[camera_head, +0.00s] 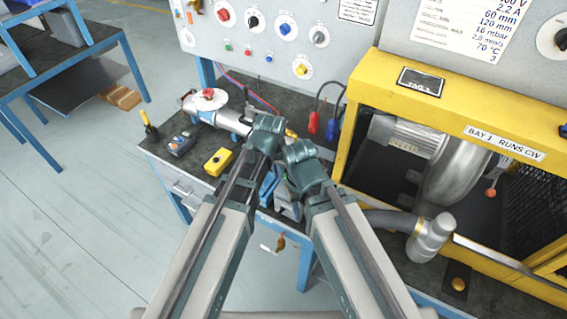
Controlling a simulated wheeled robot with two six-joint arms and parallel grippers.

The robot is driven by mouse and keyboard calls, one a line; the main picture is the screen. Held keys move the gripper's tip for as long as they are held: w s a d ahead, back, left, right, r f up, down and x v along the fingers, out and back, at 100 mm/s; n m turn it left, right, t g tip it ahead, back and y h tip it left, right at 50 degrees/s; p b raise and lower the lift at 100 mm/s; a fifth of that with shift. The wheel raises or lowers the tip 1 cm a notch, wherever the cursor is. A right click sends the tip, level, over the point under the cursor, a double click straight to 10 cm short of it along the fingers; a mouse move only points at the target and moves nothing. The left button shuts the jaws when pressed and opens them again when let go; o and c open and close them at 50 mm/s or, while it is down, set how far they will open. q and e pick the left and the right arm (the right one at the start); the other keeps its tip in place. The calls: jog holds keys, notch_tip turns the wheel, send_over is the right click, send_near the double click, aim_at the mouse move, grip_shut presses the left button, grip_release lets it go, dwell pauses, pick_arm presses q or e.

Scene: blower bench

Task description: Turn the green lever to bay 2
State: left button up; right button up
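I cannot make out a green lever in this view, and no bay 2 label shows. A yellow-framed bay (362,115) at the right carries a "BAY 1 RUNS CW" label (505,142) and houses a grey blower (455,170). My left gripper (268,128) is over the bench, near a silver cylinder with a red knob. My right gripper (299,152) is just to its right, left of the yellow frame. The grippers' fingers are seen from behind, so their opening is unclear, and I see nothing held in them.
A grey control panel (265,80) with coloured knobs stands behind the bench. On the bench are a silver cylinder (228,121), a yellow box (218,162) and a grey button box (181,144). A pipe end (430,238) juts forward at the right.

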pick_arm(q)
jog(key=shift+m+t+h, duration=0.4)
jog(key=shift+t+h, duration=0.1)
jog(key=shift+t, duration=0.2)
jog(key=w+r, duration=0.1)
jog(key=w, duration=0.1)
jog(key=w+d+r, duration=0.1)
jog(key=w, duration=0.2)
jog(key=w+d+r+p, duration=0.1)
jog(key=w, duration=0.2)
jog(key=shift+w+d, duration=0.1)
jog(key=shift+w, duration=0.05)
grip_shut()
pick_arm(e)
notch_tip(320, 180, up, 2)
pick_arm(q)
jog(key=shift+f, duration=0.1)
jog(key=b+x, duration=1)
jog(key=shift+f, duration=0.35)
jog(key=s, duration=0.1)
jog(key=s+a, duration=0.1)
jog(key=shift+s+a+r+p, duration=0.25)
jog(key=shift+s+r+p, duration=0.1)
jog(key=shift+s+r, duration=0.05)
jog(key=shift+s+a, duration=0.2)
jog(key=shift+s, duration=0.25)
jog(key=shift+w, duration=0.1)
pick_arm(e)
notch_tip(320, 180, down, 9)
jog(key=shift+f, duration=0.2)
